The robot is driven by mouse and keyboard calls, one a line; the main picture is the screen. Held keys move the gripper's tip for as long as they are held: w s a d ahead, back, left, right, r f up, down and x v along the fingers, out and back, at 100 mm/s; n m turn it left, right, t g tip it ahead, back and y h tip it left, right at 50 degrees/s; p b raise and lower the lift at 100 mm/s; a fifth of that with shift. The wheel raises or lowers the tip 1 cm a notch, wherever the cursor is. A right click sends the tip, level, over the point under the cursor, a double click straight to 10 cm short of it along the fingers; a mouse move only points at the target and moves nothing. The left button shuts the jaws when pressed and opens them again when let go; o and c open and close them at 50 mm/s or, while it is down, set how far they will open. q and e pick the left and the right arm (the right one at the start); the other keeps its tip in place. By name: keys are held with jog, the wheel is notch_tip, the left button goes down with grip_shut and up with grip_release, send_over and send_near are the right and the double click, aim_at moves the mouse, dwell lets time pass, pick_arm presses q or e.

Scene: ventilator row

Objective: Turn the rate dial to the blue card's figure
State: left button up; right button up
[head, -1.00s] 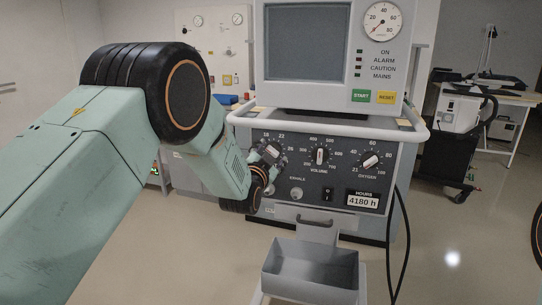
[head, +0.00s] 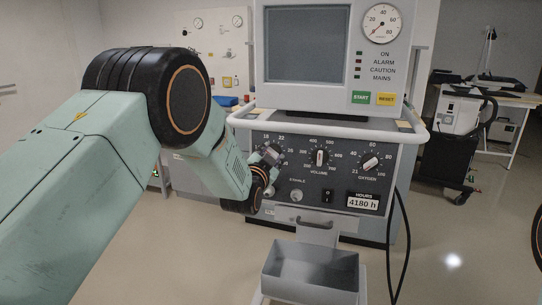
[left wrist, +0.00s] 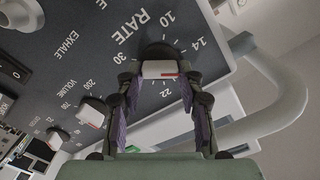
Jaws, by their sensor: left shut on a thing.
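The rate dial (left wrist: 160,68) is a dark round knob with a pale grip bar carrying a red mark, on the dark control panel (head: 330,180). The left wrist view shows the word RATE and the figures 10, 14, 22 and 30 around it. My left gripper (left wrist: 162,78) has a finger on each side of the bar and is shut on it. In the head view my left gripper (head: 270,157) reaches the panel's upper left and covers much of the dial. I cannot make out the exact setting. I see no blue card. My right gripper is out of view.
The volume dial (head: 319,158) and oxygen dial (head: 370,162) sit to the right on the panel. The exhale knob (head: 296,195) is below. A white rail (head: 330,123) runs above the panel. A grey metal tray (head: 310,283) stands in front.

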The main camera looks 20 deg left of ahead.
pick_arm(q)
jog(key=shift+c, duration=0.4)
jog(key=n+p, duration=0.1)
jog(key=n, duration=0.7)
jog(key=shift+a+p, duration=0.15)
jog(key=shift+p, duration=0.15)
jog(key=shift+a+n+p, duration=0.1)
jog(key=shift+n+p, duration=0.3)
jog(key=shift+n, duration=3.6)
jog(key=o, duration=1.2)
jog(key=shift+c, duration=0.2)
jog(key=shift+s, duration=0.1)
